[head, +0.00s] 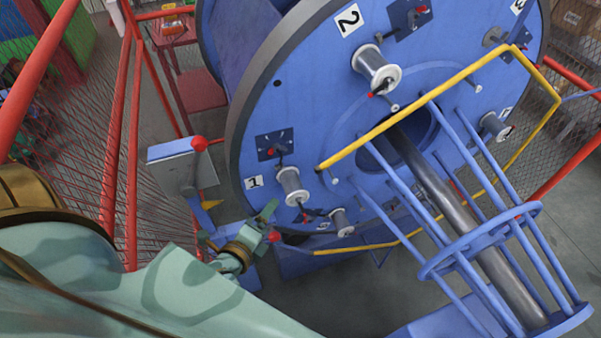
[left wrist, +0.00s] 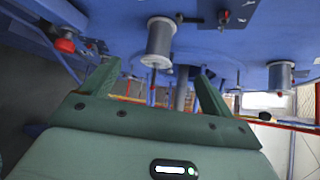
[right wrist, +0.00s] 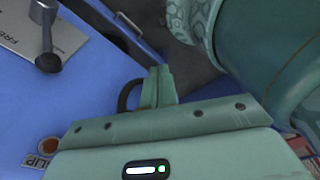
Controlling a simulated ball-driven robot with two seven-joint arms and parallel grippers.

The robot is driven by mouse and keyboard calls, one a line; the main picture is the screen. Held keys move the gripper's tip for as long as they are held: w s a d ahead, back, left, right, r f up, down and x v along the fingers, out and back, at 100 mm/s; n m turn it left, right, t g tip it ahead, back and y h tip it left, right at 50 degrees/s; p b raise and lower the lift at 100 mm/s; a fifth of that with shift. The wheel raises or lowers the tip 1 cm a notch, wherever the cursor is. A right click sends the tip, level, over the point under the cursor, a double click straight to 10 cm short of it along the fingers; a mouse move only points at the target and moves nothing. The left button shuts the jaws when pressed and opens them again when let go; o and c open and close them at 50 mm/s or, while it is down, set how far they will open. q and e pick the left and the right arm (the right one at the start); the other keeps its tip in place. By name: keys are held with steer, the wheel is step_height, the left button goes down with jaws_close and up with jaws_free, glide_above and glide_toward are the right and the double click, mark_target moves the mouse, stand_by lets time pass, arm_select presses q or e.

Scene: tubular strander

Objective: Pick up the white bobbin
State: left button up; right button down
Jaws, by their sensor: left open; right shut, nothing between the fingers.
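Several bobbins with white flanges and grey windings sit on the big blue disc (head: 300,110). One bobbin (head: 291,187) is by the label 1, another (head: 377,70) by the label 2, and a smaller-looking one (head: 342,222) is lower down. I cannot tell which one the task means. My left gripper (head: 240,222) is open and empty, below and left of the bobbin by label 1. In the left wrist view, a bobbin (left wrist: 160,40) shows ahead, above the gap between the open fingers, apart from them. My right gripper (right wrist: 160,85) is shut and empty.
A yellow rail (head: 430,105) and a blue tube cage (head: 480,240) stand in front of the disc. A grey box (head: 182,163) and red posts (head: 133,140) stand left.

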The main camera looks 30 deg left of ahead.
mark_target(289, 187)
arm_select(q)
steer(key=x, duration=1.5)
steer(key=shift+w+d+f+b, duration=0.15)
steer(key=shift+w+b, duration=0.25)
steer(key=shift+s, duration=0.15)
steer(key=c, duration=1.5)
